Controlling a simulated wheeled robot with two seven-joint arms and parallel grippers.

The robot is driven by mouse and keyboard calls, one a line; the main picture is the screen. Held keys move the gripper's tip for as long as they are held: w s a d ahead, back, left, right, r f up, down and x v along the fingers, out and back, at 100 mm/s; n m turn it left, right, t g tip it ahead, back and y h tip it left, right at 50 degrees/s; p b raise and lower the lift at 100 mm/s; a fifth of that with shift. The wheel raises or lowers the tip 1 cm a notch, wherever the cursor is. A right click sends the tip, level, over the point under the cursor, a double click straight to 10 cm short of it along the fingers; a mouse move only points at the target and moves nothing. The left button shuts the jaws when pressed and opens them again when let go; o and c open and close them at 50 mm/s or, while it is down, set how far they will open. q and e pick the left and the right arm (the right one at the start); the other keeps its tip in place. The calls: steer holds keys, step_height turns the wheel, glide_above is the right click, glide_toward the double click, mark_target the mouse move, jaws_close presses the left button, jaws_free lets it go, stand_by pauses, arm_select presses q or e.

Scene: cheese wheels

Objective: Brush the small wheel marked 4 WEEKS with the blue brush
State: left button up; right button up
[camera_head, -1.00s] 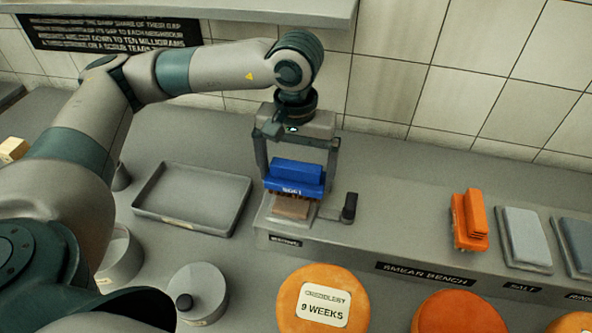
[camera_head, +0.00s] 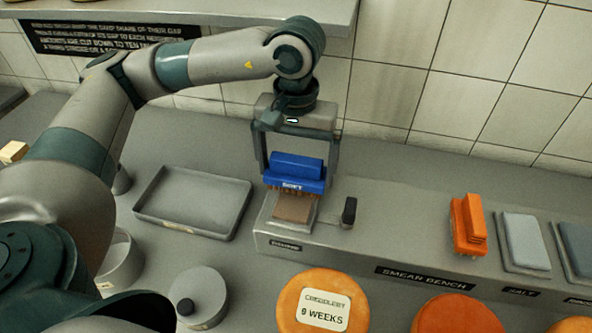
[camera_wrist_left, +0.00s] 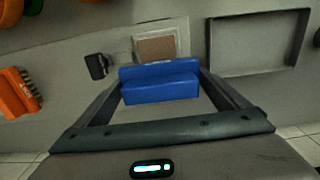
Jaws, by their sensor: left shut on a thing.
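The blue brush (camera_head: 296,170) is held upright, bristles down, between the fingers of my left gripper (camera_head: 296,160), which is shut on it. It also shows in the left wrist view (camera_wrist_left: 160,84). The bristles are just above a small brown pad (camera_head: 296,207) on the raised bench; they look slightly clear of it. An orange wheel (camera_head: 323,300) in front carries a label reading 9 WEEKS. Two more orange wheels, one (camera_head: 458,315) partly cut off and another (camera_head: 572,325) at the bottom edge, show no readable label. No wheel marked 4 WEEKS can be read. My right gripper is not in view.
An orange brush (camera_head: 468,225) stands on the smear bench (camera_head: 400,255), left of grey pads (camera_head: 524,241). An empty grey tray (camera_head: 150,205) lies left of the bench. A lidded grey pot (camera_head: 205,290) is in front. A shelf (camera_head: 200,14) overhangs the back wall.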

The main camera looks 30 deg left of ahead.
mark_target(295, 160)
arm_select(q)
steer(key=shift+r+p, duration=0.4)
steer(key=shift+r, duration=1.55)
steer(key=shift+s+f, duration=0.1)
